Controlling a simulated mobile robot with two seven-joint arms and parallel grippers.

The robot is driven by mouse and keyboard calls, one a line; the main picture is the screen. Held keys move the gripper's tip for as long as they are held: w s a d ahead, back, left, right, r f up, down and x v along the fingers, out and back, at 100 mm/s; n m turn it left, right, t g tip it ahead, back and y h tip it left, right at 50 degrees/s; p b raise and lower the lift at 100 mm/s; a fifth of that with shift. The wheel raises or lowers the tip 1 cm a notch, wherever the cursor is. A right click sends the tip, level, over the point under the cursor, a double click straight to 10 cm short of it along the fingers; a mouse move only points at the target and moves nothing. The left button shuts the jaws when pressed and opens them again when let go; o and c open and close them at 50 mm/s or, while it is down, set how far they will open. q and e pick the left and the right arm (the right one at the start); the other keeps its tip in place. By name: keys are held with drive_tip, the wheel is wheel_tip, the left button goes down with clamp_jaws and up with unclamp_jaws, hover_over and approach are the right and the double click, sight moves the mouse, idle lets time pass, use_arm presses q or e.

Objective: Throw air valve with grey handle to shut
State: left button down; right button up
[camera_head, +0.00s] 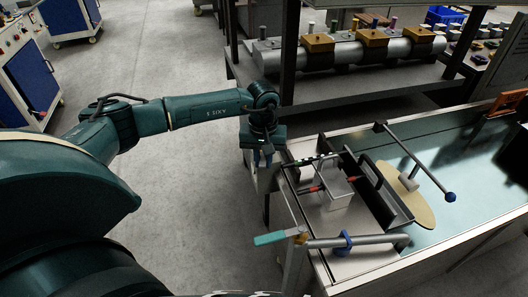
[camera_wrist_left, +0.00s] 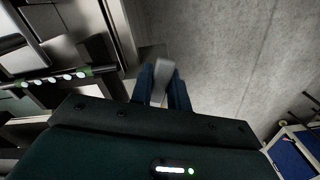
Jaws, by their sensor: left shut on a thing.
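My left gripper (camera_head: 264,158) reaches down at the near left corner of the workbench in the head view. In the left wrist view its two dark fingers (camera_wrist_left: 163,92) are shut on a flat light-grey piece, the grey handle (camera_wrist_left: 162,72), which sticks out between the fingertips. In the head view the handle is mostly hidden by the gripper, and the valve body cannot be made out. My right gripper is in neither view.
A teal-handled lever (camera_head: 270,238) juts out at the bench's front left. Red-handled parts (camera_head: 312,189) and a black-framed fixture (camera_head: 385,190) stand beside the gripper. A rod with a blue ball (camera_head: 450,197) lies farther right. Open floor (camera_head: 205,190) is to the left.

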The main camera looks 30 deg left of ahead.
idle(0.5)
use_arm(q)
drive_tip(key=shift+s+a+f+m+b, duration=0.15)
drive_tip(key=shift+a+m+b, duration=0.1)
drive_tip(key=shift+m+b, duration=0.25)
drive_tip(key=shift+a+m, duration=0.2)
drive_tip(key=shift+m, duration=0.3)
drive_tip(key=shift+s+a+m+b, duration=0.15)
drive_tip(key=shift+a+m+b, duration=0.4)
drive_tip(key=shift+m, duration=0.45)
